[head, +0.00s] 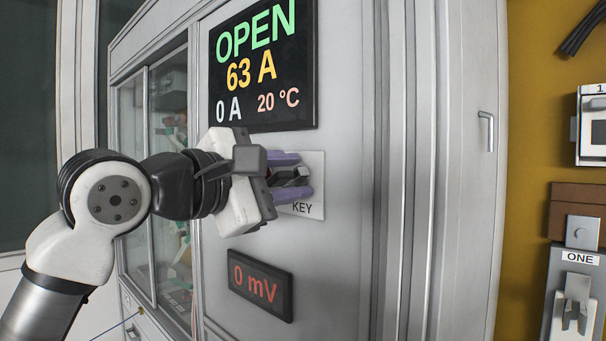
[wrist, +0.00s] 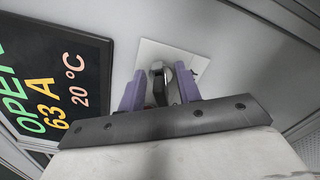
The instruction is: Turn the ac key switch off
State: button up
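The key switch (head: 302,176) is on a pale square plate (head: 314,207) labelled KEY, on the cabinet front.
A display (head: 263,68) above the switch reads OPEN, 63 A, 0 A and 20 °C. A smaller display (head: 261,284) below reads 0 mV. A glass-doored section (head: 168,180) lies behind my arm. A fuse holder labelled ONE (head: 575,290) hangs on the yellow wall at right.

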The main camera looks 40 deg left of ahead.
jog(key=shift+s, duration=0.15)
jog(key=shift+c, duration=0.8)
grip_shut()
jog(key=shift+n, duration=0.5)
jog(key=shift+a+r+n+b, duration=0.15)
jog(key=shift+n+b, duration=0.95)
jog(key=shift+n, duration=1.2)
jog(key=shift+a+r+n+b, duration=0.1)
jog(key=shift+n+b, duration=0.3)
jog(key=shift+n, duration=0.95)
jog(key=shift+a+r+n+b, duration=0.1)
jog(key=shift+n+b, duration=0.25)
jog(key=shift+n, duration=1.5)
